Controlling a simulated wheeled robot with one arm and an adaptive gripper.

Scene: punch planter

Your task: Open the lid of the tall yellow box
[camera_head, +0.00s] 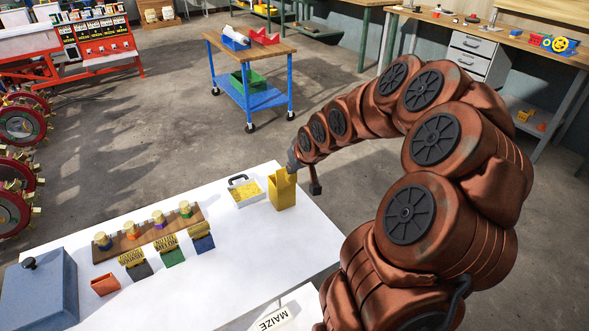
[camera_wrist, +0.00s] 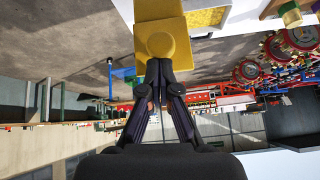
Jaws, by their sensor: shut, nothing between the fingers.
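The tall yellow box (camera_head: 282,194) stands upright near the far right edge of the white table (camera_head: 240,240). My gripper (camera_wrist: 161,65) is shut and empty, with its fingertips at the yellow lid (camera_wrist: 176,33), just beside its round yellow knob (camera_wrist: 160,45). I cannot tell whether the fingertips touch the lid. In the head view the end of my arm is right above the box and hides part of its top, so how far the lid is raised is unclear.
A white tray with yellow grains (camera_head: 244,192) stands just left of the box. The table's front middle is clear.

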